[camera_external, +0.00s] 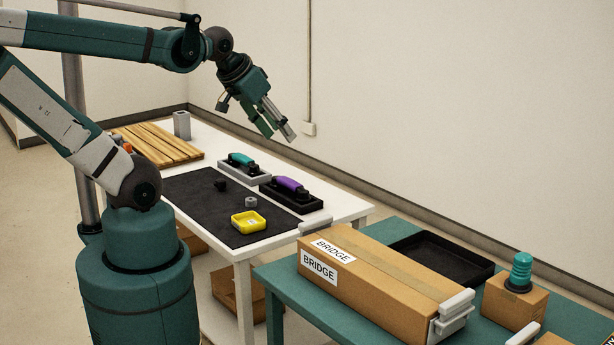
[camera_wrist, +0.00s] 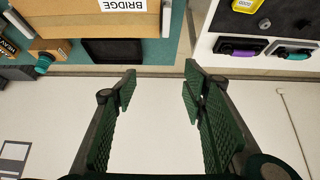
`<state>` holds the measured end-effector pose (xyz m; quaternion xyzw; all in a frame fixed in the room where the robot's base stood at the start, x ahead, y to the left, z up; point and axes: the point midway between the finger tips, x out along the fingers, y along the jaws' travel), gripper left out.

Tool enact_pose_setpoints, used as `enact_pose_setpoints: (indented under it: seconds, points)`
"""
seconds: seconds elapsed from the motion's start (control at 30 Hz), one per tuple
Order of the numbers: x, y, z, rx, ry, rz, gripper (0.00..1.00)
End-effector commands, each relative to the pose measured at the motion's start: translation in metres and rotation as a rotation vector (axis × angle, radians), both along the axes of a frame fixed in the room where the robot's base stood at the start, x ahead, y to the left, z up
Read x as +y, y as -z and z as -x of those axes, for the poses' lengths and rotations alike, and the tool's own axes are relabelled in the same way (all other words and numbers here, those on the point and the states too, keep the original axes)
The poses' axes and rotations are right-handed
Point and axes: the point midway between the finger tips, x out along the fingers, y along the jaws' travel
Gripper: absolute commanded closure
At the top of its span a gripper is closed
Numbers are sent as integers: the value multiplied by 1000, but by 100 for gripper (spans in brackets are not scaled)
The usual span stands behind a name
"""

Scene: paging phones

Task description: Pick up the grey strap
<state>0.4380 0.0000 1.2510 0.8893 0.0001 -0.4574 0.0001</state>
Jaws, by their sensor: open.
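No grey strap can be picked out with certainty. A small grey ring-shaped piece (camera_external: 251,201) lies on the black mat (camera_external: 190,190) on the white table. I cannot tell whether any is the strap. My gripper (camera_external: 278,131) is open and empty, high above the far side of the white table. In the wrist view its fingers (camera_wrist: 160,80) stand apart with nothing between them.
Teal (camera_external: 240,161) and purple (camera_external: 290,186) handsets rest on cradles. A yellow tray (camera_external: 249,222) is on the mat. A slatted wooden board (camera_external: 157,143) lies behind. The BRIDGE box (camera_external: 375,275), black tray (camera_external: 440,258) and a teal-topped carton (camera_external: 515,302) occupy the teal table.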

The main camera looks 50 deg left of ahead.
Motion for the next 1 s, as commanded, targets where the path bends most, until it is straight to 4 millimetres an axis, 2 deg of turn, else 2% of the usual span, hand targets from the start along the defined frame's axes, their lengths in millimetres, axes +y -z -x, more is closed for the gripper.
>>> enact_pose_setpoints:
  seconds: [0.37, 1.0]
  points:
    - [12, 1, -15, 25, -62, 23, 58]
    - [82, 20, -85, 142, -368, 137, 58]
